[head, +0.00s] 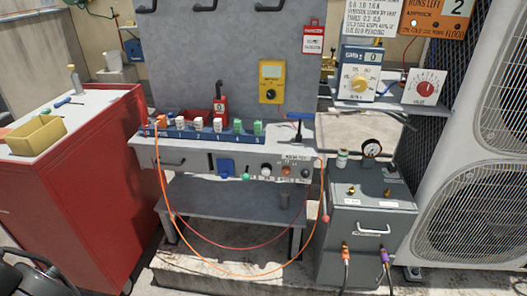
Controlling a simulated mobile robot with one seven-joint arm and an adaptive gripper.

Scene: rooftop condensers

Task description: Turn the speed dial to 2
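A white and blue box (345,65) with a yellow dial (358,84) stands on a shelf at the upper right. A small display (373,57) above that dial seems to read 0. The marks around the dial are too small to read, so I cannot tell for certain that it is the speed dial. To its right is a white plate with a red dial (424,88), whose label looks like "VALVE". Small knobs (266,169) also sit on the bench's front panel. My gripper is not in view.
A grey bench (280,134) holds a blue rail of small blocks (210,134). A red cabinet (95,190) stands left, a grey box with a gauge (372,215) right. An orange cable (190,252) loops in front. Condenser fans (475,150) fill the right edge.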

